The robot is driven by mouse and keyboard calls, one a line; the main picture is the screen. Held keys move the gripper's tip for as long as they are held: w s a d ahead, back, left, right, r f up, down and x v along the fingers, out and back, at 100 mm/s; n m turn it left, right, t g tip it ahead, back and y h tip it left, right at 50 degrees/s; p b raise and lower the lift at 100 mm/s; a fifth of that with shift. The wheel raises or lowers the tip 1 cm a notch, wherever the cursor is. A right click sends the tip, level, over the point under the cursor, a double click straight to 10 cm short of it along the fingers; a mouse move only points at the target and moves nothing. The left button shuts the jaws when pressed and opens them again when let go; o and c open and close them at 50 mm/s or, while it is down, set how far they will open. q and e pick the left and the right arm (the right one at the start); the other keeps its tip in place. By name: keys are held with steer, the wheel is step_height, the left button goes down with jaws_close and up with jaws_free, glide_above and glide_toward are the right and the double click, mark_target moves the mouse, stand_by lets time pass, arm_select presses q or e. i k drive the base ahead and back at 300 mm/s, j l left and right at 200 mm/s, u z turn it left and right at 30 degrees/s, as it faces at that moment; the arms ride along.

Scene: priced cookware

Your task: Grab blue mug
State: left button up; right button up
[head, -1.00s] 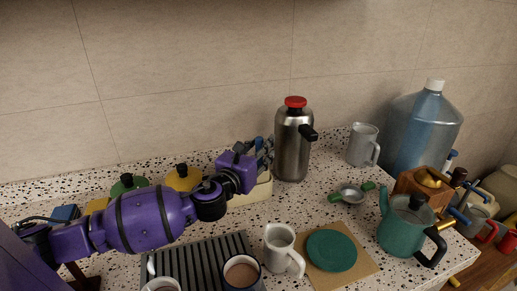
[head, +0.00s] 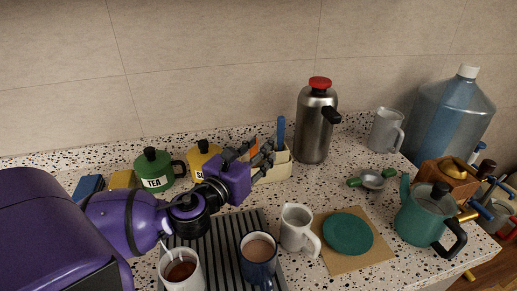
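The dark blue mug (head: 258,271) stands upright on a grey ribbed rack (head: 216,237) at the front of the counter, with a light brown drink in it. Its handle points toward the front edge. My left gripper (head: 264,150) is above and behind the mug, apart from it, pointing toward the back of the counter in front of a cream holder. Its dark fingers look spread, with nothing visibly held. My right gripper is not in view.
A white mug (head: 183,272) with a dark drink stands left of the blue mug, and a white pitcher (head: 297,230) close on its right. A green plate (head: 347,234) lies on a board. A steel flask (head: 315,125) and cream holder (head: 278,170) stand behind; a teal kettle (head: 425,216) is right.

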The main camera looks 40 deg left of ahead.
mark_target(257, 249)
steer(key=k+l, duration=1.15)
steer(key=k, duration=0.15)
